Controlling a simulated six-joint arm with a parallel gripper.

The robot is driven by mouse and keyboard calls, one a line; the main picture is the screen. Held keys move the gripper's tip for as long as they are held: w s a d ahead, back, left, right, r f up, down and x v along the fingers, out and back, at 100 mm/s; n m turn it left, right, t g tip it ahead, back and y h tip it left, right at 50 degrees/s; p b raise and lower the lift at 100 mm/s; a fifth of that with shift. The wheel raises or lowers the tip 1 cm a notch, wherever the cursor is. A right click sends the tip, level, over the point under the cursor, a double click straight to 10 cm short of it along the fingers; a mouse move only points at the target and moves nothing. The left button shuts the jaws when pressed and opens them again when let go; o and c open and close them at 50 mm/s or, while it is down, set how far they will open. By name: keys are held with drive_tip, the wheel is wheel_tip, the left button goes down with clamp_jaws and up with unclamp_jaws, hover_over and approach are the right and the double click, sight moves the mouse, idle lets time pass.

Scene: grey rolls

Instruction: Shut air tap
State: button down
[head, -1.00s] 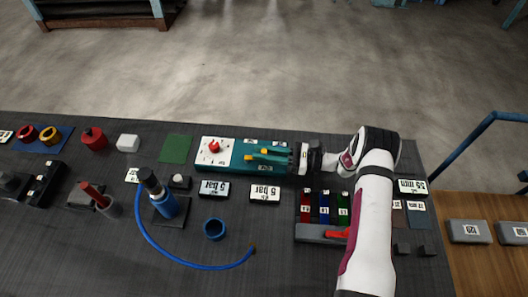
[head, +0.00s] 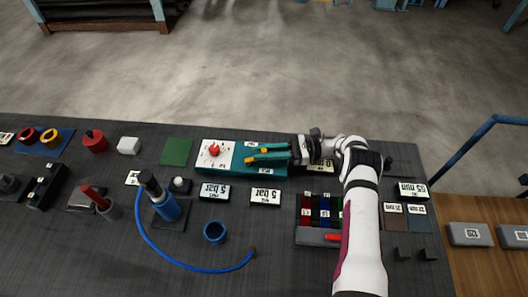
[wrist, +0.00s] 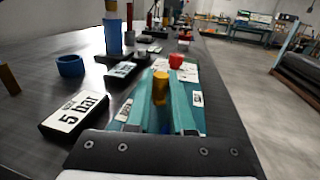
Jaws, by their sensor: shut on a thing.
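A teal unit (head: 240,168) lies near the far edge of the bench, with a white dial plate and a red knob (head: 214,150) at its left end. A yellow upright piece, seemingly the air tap's handle, stands on the unit; it shows best in the wrist view (wrist: 160,86). My gripper (head: 262,154) reaches in from the right over the unit. Its two long green fingers are shut on the yellow piece near their tips. The fingers hide the tap's base, so I cannot tell its exact angle.
Two "5 bar" plates (head: 265,197) (head: 214,192) lie in front of the unit. A rack with red, blue and green parts (head: 318,236) stands below my arm. A blue hose (head: 190,266) curves across the bench by a blue ring (head: 215,232). A green mat (head: 176,151) lies left of the unit.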

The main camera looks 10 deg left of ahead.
drive_tip(key=c, duration=0.8)
unclamp_jaws()
drive_tip(key=shift+d, duration=0.1)
